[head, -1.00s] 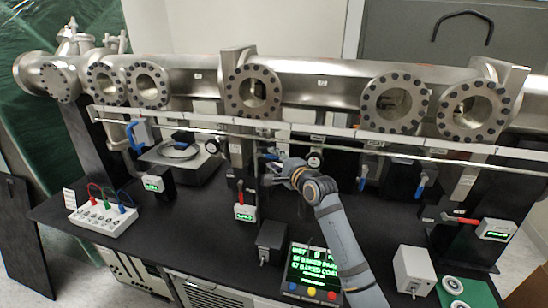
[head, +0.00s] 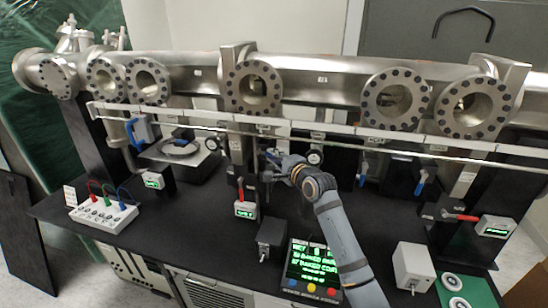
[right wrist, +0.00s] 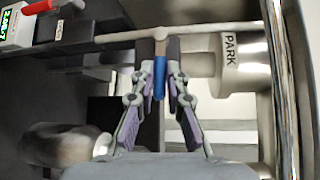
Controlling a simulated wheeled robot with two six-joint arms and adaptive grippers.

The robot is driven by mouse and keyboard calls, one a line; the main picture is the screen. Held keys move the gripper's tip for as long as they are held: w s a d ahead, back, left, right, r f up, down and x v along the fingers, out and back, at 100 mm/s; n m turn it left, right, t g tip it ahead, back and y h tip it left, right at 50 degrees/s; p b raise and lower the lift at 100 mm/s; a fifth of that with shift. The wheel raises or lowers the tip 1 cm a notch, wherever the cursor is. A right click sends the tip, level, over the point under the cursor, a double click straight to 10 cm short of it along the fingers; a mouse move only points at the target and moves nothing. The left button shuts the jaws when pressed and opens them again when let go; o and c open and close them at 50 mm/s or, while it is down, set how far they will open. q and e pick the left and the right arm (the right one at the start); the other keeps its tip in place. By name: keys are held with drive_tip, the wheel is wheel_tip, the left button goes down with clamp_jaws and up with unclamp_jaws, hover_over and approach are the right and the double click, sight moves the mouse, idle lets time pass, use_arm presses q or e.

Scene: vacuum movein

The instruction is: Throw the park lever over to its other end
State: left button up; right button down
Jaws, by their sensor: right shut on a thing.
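The park lever (right wrist: 159,80) has a blue grip on a pale round knob, at the end of a light rod in the right wrist view. My right gripper (right wrist: 160,72) is shut on this blue grip, one finger on each side. A pale cylinder marked PARK (right wrist: 230,62) is to the right of the lever. In the head view my right gripper (head: 268,166) reaches in under the long rail. There the lever is mostly hidden by the gripper. My left gripper is not in view.
A metal pipe with bolted flanges (head: 322,77) and a long rail (head: 340,131) run across the back. A red-handled valve (head: 240,190) is left of my gripper. A green-lit display box (head: 314,262) and a grey box (head: 413,264) stand at the front.

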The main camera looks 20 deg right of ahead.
drive_tip(key=shift+f, duration=0.15)
drive_tip(key=f+m+t+b, duration=0.1)
drive_tip(key=b, duration=0.1)
drive_tip(key=f+m+t+b, duration=0.1)
drive_tip(key=b, duration=0.2)
drive_tip(key=f+m+t+b, duration=0.1)
drive_tip(key=m+t+b, duration=0.1)
drive_tip(key=b, duration=0.1)
drive_tip(key=shift+w+a+f, duration=0.2)
drive_tip(key=shift+a, duration=0.1)
drive_tip(key=shift+w+a+m+t+b, duration=0.1)
drive_tip(key=shift+m+t+b, duration=0.6)
drive_tip(key=shift+b, duration=0.4)
drive_tip(key=c, duration=1.3)
unclamp_jaws()
drive_tip(key=shift+c, duration=0.2)
drive_tip(key=v, duration=1.2)
drive_tip(key=shift+r, duration=0.15)
